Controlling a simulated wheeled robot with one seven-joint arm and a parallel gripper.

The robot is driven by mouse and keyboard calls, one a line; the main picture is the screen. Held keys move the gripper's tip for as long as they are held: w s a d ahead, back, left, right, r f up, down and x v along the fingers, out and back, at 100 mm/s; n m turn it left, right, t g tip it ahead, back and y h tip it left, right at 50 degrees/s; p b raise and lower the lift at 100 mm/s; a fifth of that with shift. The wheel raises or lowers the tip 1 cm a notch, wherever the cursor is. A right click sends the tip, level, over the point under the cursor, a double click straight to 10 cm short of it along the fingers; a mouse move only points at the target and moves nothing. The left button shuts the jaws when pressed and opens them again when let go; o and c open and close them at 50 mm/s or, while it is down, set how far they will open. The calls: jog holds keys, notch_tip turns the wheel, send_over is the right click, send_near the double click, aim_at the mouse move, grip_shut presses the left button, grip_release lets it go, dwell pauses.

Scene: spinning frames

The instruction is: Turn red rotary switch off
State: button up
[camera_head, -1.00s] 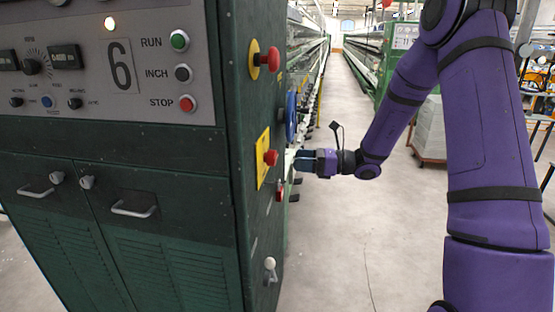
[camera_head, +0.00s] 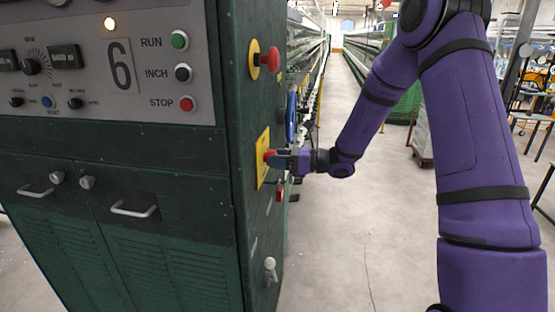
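A red knob (camera_head: 269,155) sits on a yellow rectangular plate (camera_head: 261,172) on the right side of the green machine cabinet. The finger gap is too small and side-on to read. A smaller red switch (camera_head: 280,194) sits below the plate.
A red mushroom button (camera_head: 273,60) on a yellow round base sits higher on the same side. A white-tipped lever (camera_head: 270,264) sticks out low. The floor aisle to the right is clear.

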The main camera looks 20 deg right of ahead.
jog(key=shift+c, duration=1)
jog(key=n, duration=0.8)
jog(key=shift+h, duration=0.3)
jog(key=n, duration=0.4)
jog(key=shift+n, duration=0.3)
jog(key=n, duration=0.4)
jog(key=shift+t+h, duration=0.4)
jog(key=shift+n, duration=0.4)
